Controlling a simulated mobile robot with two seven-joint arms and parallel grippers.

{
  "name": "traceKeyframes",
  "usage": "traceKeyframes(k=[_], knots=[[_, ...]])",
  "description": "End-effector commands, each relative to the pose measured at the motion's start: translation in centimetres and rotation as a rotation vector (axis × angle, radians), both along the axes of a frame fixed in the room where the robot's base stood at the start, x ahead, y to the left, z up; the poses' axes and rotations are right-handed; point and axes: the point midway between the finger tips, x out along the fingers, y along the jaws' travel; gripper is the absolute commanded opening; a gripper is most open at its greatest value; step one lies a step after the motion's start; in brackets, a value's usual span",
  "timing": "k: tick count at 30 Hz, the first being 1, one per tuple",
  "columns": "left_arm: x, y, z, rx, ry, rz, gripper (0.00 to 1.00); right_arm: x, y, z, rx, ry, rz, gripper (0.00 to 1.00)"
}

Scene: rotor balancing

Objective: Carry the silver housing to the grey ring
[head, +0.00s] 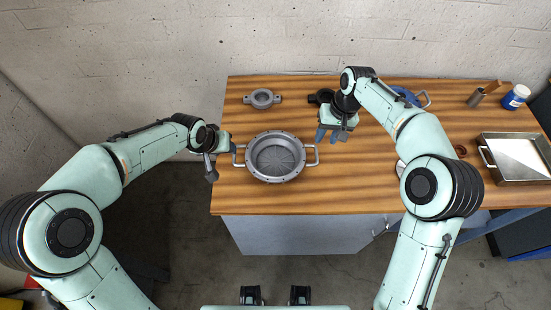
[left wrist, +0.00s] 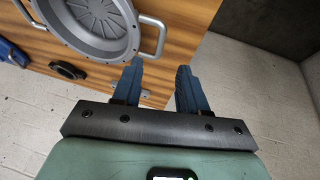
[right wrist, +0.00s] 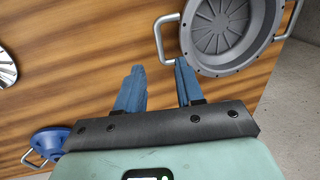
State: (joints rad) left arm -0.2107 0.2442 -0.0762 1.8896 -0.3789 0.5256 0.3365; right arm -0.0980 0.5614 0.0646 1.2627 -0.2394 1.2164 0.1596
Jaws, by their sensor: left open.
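The silver housing (head: 275,157) is a round, open pan with a bolted rim and two side handles. It rests on the wooden table. The grey ring (head: 262,98), small with an ear on each side, lies apart from it near the back left. My left gripper (head: 229,145) is beside the housing's left handle; its fingers show apart and empty in the left wrist view (left wrist: 160,66). My right gripper (head: 330,137) is above the table behind the right handle; its fingers are apart and empty in the right wrist view (right wrist: 159,66). Neither holds the housing.
A black fitting (head: 320,97) lies behind my right gripper, partly hidden. A blue pan (head: 405,96) is behind my right arm. A metal tray (head: 516,158), a blue jar (head: 515,97) and a metal cylinder (head: 476,97) stand at the right. Bare wood separates housing and ring.

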Motion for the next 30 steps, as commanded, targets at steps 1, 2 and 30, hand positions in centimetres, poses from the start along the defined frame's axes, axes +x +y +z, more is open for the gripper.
traceKeyframes(k=[1,2,30], knots=[[0.3,-0.2,-1.1,0.002,0.006,0.000,0.42,-0.1,0.2,-1.2,-0.001,0.006,0.001,0.37],[0.6,-0.3,-1.7,0.001,0.005,0.000,0.42,-0.1,0.3,-1.8,-0.001,0.005,0.001,0.37],[4.0,-1.8,-9.6,0.000,-0.001,0.001,0.42,0.0,1.8,-10.4,0.000,0.000,0.000,0.37]])
